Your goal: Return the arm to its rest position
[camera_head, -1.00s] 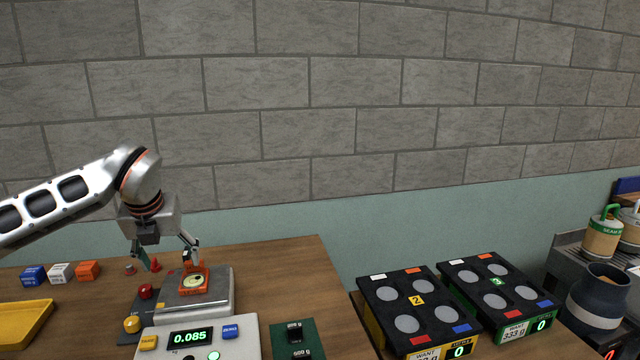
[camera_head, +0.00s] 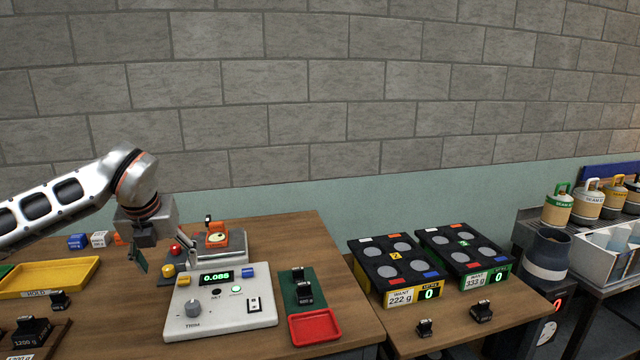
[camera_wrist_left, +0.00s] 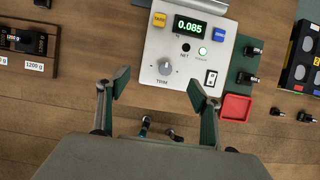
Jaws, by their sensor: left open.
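My left gripper (camera_head: 140,262) hangs above the table, left of the scale console, in the head view. In the left wrist view its two fingers (camera_wrist_left: 160,100) are spread apart with nothing between them, below the console in the picture. The white scale console (camera_head: 218,305) reads 0.085 and also shows in the left wrist view (camera_wrist_left: 175,60). Behind it, an orange block (camera_head: 217,238) with a round dial sits on the weighing plate (camera_head: 190,262), apart from the gripper. My right gripper is not in view.
A yellow tray (camera_head: 52,277) and black weights (camera_head: 30,330) lie at the left. A green mat (camera_head: 290,285) with black weights and a red tray (camera_head: 315,325) are right of the console. Black-topped stands 2 (camera_head: 375,280) and 3 (camera_head: 448,250) stand farther right.

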